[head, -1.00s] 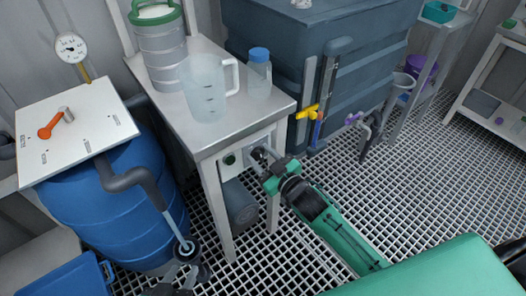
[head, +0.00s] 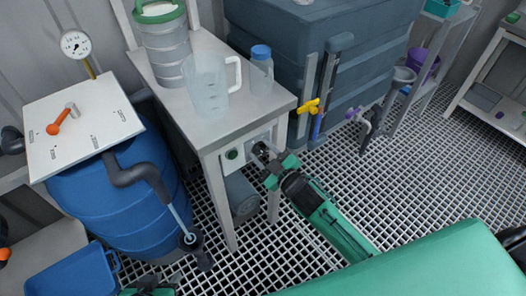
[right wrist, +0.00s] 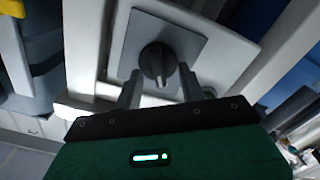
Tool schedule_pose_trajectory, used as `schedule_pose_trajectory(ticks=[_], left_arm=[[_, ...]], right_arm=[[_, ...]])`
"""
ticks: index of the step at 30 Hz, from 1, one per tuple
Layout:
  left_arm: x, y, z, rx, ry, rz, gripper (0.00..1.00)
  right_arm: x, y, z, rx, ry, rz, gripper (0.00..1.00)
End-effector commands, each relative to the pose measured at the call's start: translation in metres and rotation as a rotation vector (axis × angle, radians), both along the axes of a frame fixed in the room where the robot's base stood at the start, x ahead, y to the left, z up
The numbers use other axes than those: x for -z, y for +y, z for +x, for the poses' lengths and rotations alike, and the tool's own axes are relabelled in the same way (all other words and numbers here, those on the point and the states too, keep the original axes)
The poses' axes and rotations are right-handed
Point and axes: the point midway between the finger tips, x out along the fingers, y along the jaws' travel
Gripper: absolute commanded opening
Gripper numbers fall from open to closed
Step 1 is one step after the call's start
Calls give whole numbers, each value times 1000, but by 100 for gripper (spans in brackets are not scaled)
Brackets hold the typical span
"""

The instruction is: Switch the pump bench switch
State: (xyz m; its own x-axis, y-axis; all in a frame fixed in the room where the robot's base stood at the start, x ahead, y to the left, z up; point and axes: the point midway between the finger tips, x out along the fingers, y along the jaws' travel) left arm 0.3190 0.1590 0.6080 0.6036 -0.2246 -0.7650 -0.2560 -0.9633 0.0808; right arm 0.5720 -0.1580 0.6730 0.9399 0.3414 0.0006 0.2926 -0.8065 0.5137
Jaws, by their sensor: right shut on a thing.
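The pump bench (head: 203,140) is a pale table with a switch plate on its front under the top. In the right wrist view, the switch (right wrist: 158,62) is a dark round knob with a raised grip on a grey square plate (right wrist: 190,42). My right gripper (head: 265,156) is at this switch, its fingers on either side of the knob and shut on it. A round green button (head: 232,154) sits left of it on the panel. My left gripper is at the bottom edge of the head view, mostly cut off; its fingers are not clear.
A jug (head: 207,85), a blue-capped bottle (head: 260,72) and a green-lidded canister (head: 160,45) stand on the bench. A blue barrel (head: 105,210) is at the left, a large dark tank (head: 270,45) behind. A grey cylindrical pump (head: 240,195) is under the bench. The grating floor is open at right.

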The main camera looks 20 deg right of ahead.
Motion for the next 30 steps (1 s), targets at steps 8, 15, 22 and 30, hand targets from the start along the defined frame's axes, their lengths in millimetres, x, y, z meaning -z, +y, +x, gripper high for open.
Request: schedule_pose_trajectory(ticks=[8,15,22,30], left_arm=[[0,0,0,0,-1,0,36],[0,0,0,0,-1,-2,36],[0,0,-1,0,9,2,36],[-2,9,-7,-10,53,26,36]], right_arm=[[2,0,0,1,3,-1,58],[1,0,0,0,1,0,62],[2,-4,-11,0,4,1,62],[1,-19,-52,0,5,0,62]])
